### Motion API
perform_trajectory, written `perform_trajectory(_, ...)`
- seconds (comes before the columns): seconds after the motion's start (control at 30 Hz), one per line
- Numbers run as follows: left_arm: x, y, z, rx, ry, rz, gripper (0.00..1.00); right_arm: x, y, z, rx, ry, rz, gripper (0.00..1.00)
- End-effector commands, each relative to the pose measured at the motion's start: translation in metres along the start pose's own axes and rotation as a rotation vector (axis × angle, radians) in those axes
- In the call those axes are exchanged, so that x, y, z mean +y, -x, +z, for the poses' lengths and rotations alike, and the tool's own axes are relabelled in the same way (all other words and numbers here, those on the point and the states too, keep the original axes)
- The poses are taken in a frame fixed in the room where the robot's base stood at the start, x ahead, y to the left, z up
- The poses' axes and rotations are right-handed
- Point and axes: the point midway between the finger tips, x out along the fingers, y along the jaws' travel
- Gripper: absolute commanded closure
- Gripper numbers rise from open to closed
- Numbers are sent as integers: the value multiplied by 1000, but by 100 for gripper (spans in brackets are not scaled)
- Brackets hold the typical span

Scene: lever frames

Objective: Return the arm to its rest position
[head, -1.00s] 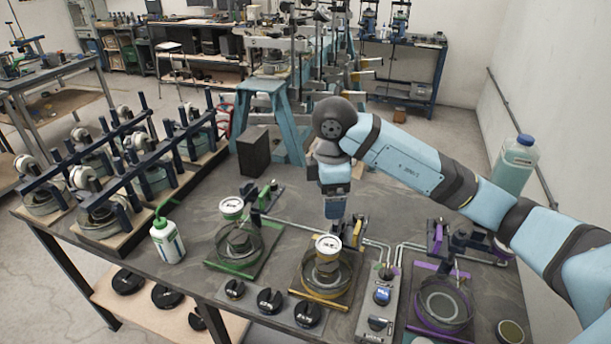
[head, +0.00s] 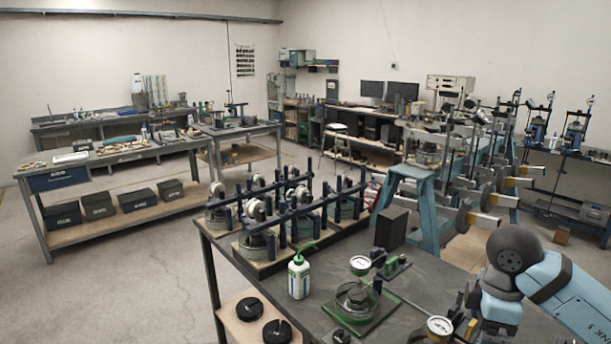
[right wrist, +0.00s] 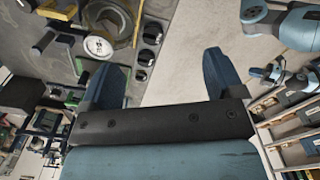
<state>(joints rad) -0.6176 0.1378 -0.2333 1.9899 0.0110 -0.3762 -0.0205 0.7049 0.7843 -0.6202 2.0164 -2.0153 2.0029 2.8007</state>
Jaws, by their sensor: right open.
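My right arm (head: 560,295), light blue with dark grey joints, enters the head view at the lower right. Its rounded grey joint (head: 513,250) is over the right part of the bench. The gripper itself is not seen there. In the right wrist view my right gripper (right wrist: 160,78) has its two blue fingers wide apart with nothing between them. Beyond them lie the bench edge and pale floor.
The bench (head: 420,275) holds a white bottle with a green tip (head: 299,276), a green ring fixture (head: 357,302), a dark block (head: 392,228) and several lever frames (head: 290,205). Black slotted weights (head: 277,331) lie on the lower shelf. Open floor (head: 130,270) lies to the left.

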Motion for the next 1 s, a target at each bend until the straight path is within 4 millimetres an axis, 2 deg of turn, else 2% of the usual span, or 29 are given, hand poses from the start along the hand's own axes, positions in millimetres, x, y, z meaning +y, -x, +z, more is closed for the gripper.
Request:
perform_trajectory(0.03,0,0,-1,1,0,0,100,-15,-16,-17,81,96,-63,13)
perform_trajectory(0.1,0,0,-2,1,0,-1,100,-32,-29,-36,202,214,-129,13)
perform_trajectory(0.17,0,0,-2,2,0,-1,100,-49,-40,-54,320,314,-183,13)
perform_trajectory(0.3,-2,0,-5,7,-1,-4,100,-96,-54,-99,690,527,-286,13)
perform_trajectory(0.37,-4,0,-7,11,-2,-6,100,-117,-55,-118,890,593,-306,13)
perform_trajectory(0.47,-6,0,-10,15,-3,-9,100,-146,-47,-146,1281,624,-273,13)
perform_trajectory(0.57,-5,2,-10,12,-3,-9,100,-154,-36,-162,1654,505,-121,13)
perform_trajectory(0.6,-4,3,-9,10,-2,-8,100,-151,-35,-163,1768,415,-33,13)
perform_trajectory(0.67,-4,4,-8,7,-1,-8,100,-143,-40,-160,1885,243,114,13)
perform_trajectory(0.77,-3,5,-7,5,-1,-7,100,-124,-69,-144,1913,-99,365,13)
perform_trajectory(0.87,-3,5,-8,5,-1,-7,100,-116,-125,-116,1740,-436,549,13)
perform_trajectory(0.9,-3,5,-8,5,-1,-7,100,-119,-153,-102,1630,-549,591,13)
perform_trajectory(1.0,-3,5,-9,6,-1,-7,100,-140,-215,-74,1363,-727,606,13)
